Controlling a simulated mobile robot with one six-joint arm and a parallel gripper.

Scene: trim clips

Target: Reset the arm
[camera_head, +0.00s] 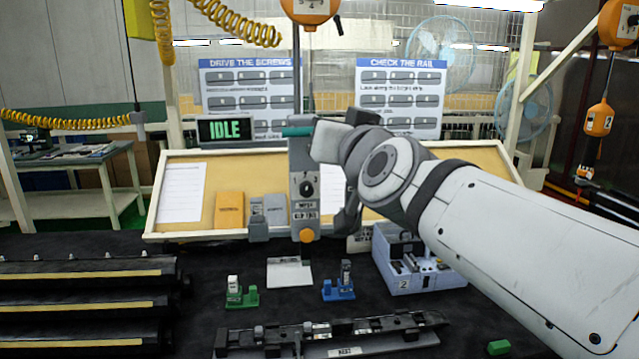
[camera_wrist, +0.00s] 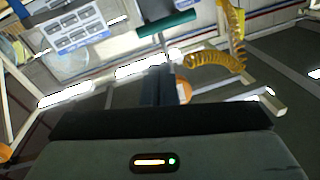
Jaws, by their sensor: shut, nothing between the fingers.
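My gripper (camera_wrist: 161,70) shows in the wrist view as two dark fingers close together, shut with nothing between them. In the head view my arm reaches in from the right, with its end raised over the middle of the bench. The fingers are hard to make out there. A teal bar (camera_head: 298,132) lies in front of the arm's end, at the top of a grey upright tool (camera_head: 305,190). The teal bar also shows beyond the fingers in the wrist view (camera_wrist: 166,25).
On the dark bench stand a green clip piece (camera_head: 240,297), a blue one (camera_head: 338,293), a pale box marked 2 (camera_head: 418,278) and a long rail (camera_head: 270,338). A green block (camera_head: 499,347) lies front right. Black racks (camera_head: 80,305) fill the left. A display (camera_head: 225,130) reads IDLE.

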